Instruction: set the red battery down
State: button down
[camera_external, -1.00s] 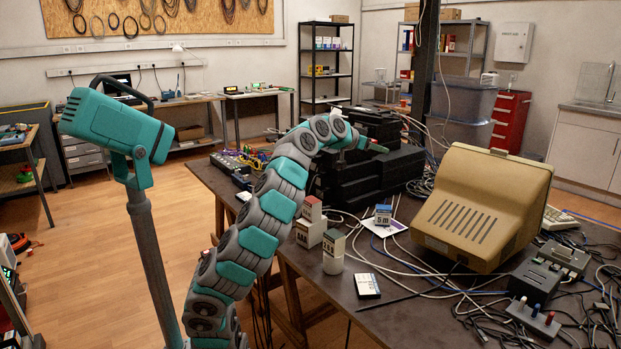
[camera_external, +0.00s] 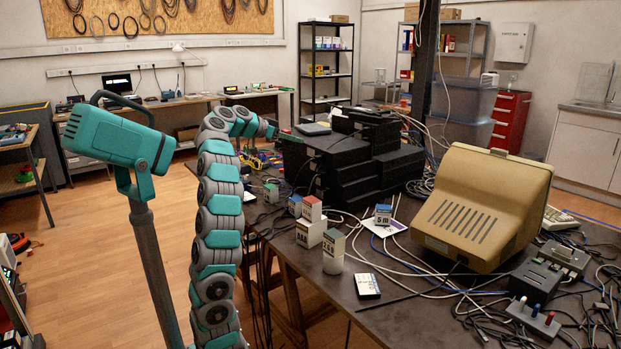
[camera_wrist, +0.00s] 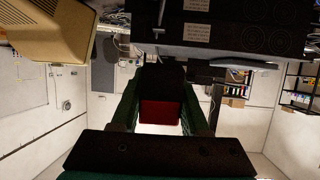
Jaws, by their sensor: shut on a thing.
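In the wrist view a block with a black part and a red end, the red battery (camera_wrist: 160,112), sits between the two green fingers of my gripper (camera_wrist: 160,95). The fingers are shut on it. In the external view my gripper (camera_external: 288,136) is held up at the left end of the black equipment stack, above the table. The battery cannot be made out clearly there.
A black equipment stack (camera_external: 350,165) stands on the dark table beside my gripper. Several small labelled blocks stand near the table's left edge, including a red-topped one (camera_external: 311,208) and a green-topped one (camera_external: 333,250). A beige monitor (camera_external: 480,205) and loose cables crowd the right side.

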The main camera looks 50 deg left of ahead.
send_over(273, 214)
notch_tip(273, 214, down, 18)
jog(key=shift+d+f+b, duration=0.15)
jog(key=shift+f+b, duration=0.1)
jog(key=shift+b, duration=0.05)
dwell(0.5)
jog(key=shift+s, duration=0.1)
notch_tip(273, 214, down, 7)
jog(key=shift+f+b, duration=0.15)
jog(key=shift+b, duration=0.55)
jog(key=shift+f+p, duration=0.7)
jog(key=shift+f, duration=0.45)
jog(key=shift+f, duration=0.15)
jog(key=shift+c, duration=2)
grip_release()
